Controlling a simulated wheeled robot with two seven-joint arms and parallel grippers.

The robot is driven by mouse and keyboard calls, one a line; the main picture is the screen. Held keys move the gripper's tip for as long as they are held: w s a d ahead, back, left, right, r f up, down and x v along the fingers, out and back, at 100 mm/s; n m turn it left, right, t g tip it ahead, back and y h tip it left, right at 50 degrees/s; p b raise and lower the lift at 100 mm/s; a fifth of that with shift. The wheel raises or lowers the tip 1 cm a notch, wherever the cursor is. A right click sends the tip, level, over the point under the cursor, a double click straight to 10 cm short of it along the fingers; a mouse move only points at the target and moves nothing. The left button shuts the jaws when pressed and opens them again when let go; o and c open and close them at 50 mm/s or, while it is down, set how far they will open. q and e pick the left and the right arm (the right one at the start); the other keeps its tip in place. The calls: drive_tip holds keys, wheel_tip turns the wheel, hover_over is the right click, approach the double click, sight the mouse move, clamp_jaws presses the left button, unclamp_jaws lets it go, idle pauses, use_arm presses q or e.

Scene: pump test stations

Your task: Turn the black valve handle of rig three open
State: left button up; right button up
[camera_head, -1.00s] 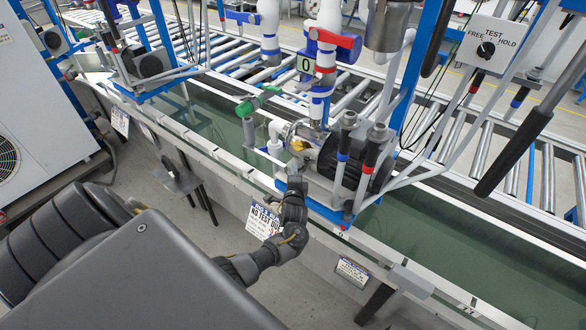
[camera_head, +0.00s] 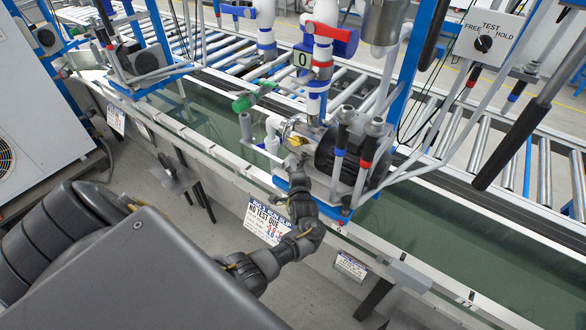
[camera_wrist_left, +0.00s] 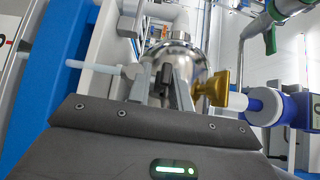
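Rig three's pump (camera_head: 345,152) stands on a blue base at the trough edge, above a slip reading "RIG 3 RUN SLIP" (camera_head: 268,222). My left gripper (camera_head: 293,163) is at the pump's near-left end, beside its metal head and a brass fitting. In the left wrist view its two fingers (camera_wrist_left: 163,88) are apart. A small dark piece (camera_wrist_left: 166,74) shows between them, in front of the shiny metal housing (camera_wrist_left: 178,58); it may be the black handle, but contact is unclear. The brass fitting (camera_wrist_left: 217,92) is just right of the fingers. My right gripper is not in view.
A green-handled valve (camera_head: 252,97) stands left of the pump and a red-handled blue valve (camera_head: 332,37) above it. A FREE/TEST/HOLD switch box (camera_head: 486,40) is upper right. Trough water lies to both sides.

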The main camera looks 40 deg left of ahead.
use_arm(q)
drive_tip(key=shift+o, duration=1.1)
drive_tip(key=v, duration=1)
drive_tip(key=shift+s+d+b, duration=0.25)
drive_tip(key=shift+d+b, duration=0.1)
